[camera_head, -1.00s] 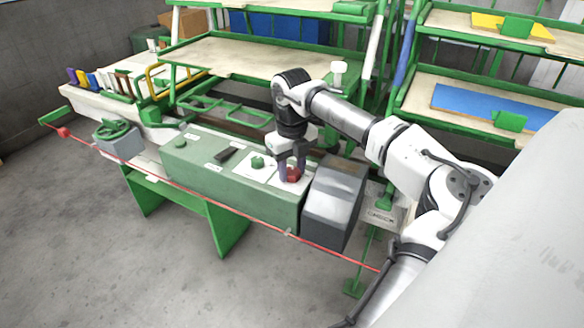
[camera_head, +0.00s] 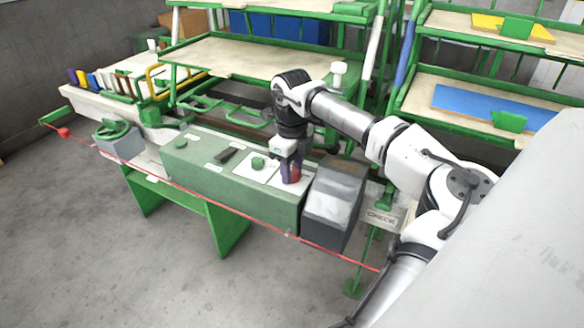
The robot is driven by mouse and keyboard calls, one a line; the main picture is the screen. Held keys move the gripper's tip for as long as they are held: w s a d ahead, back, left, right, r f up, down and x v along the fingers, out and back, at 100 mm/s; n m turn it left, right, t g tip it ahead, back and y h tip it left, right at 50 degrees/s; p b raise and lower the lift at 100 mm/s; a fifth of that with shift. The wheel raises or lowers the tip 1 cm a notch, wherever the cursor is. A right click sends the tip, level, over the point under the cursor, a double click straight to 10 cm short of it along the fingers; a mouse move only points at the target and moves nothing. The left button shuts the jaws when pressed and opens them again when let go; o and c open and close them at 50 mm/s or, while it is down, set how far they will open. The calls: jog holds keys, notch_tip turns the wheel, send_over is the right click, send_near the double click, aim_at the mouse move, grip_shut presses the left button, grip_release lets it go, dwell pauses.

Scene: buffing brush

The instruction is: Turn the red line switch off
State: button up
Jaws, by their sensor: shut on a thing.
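The red line switch (camera_head: 296,175) sits on a white plate at the right end of the green control box (camera_head: 240,192). My gripper (camera_head: 291,176) points down over it, with its fingers shut on the red switch. The fingers hide most of the switch, so its turned position cannot be told. A green knob (camera_head: 258,163) sits on the white plate just left of it.
A black lever (camera_head: 226,155) and a green button (camera_head: 181,143) are further left on the box. A dark grey block (camera_head: 335,203) stands close to the right of my gripper. A red cord (camera_head: 215,202) runs along the front. Green-framed shelves (camera_head: 250,57) stand behind.

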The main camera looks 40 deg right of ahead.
aim_at(292, 171)
jog(key=o, duration=1)
jog(key=shift+r, duration=0.1)
notch_tip(292, 171, up, 14)
jog(key=shift+f, duration=0.2)
